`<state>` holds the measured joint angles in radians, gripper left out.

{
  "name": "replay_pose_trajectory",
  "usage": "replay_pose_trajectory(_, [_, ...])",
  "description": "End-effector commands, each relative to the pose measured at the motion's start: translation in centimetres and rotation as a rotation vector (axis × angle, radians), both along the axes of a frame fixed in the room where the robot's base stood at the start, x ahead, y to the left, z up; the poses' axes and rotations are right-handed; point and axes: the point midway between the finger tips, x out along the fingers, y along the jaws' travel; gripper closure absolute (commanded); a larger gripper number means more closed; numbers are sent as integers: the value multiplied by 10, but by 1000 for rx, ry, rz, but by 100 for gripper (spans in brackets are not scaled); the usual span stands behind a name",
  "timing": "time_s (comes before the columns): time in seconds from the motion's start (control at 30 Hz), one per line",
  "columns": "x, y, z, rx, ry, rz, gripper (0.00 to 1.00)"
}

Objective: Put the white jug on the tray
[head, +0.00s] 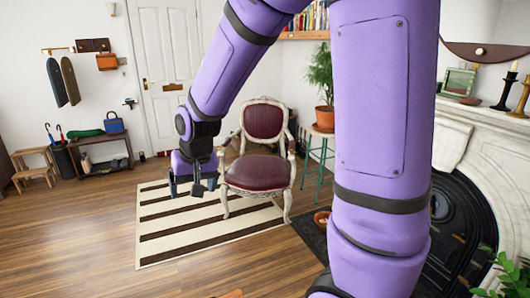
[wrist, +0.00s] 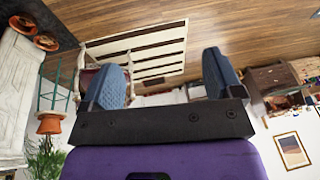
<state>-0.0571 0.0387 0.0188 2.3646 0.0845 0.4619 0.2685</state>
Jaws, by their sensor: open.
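My gripper (head: 190,187) hangs in the air in the head view, in front of and left of the chair's seat. Its jaws are apart with nothing between them. In the wrist view my gripper (wrist: 163,78) shows two blue fingers spread wide, with the floor and striped rug beyond. I cannot make out the white jug or the tray in either view. My arm covers a large part of the head view's middle and right.
A dark red armchair (head: 261,168) stands on a striped rug (head: 165,235). A plant stand (head: 318,155) is right of it. The marble mantel (head: 487,118) holds candlesticks (head: 507,88) and a green frame (head: 458,81). A bench (head: 100,150) stands far left. The wooden floor at front left is clear.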

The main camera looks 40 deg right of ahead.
Motion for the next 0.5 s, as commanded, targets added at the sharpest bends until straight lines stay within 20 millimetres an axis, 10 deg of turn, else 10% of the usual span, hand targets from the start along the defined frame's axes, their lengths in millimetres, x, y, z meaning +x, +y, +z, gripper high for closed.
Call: replay_pose_trajectory(0.5, [-122,-24,118,-79,-128,146,14])
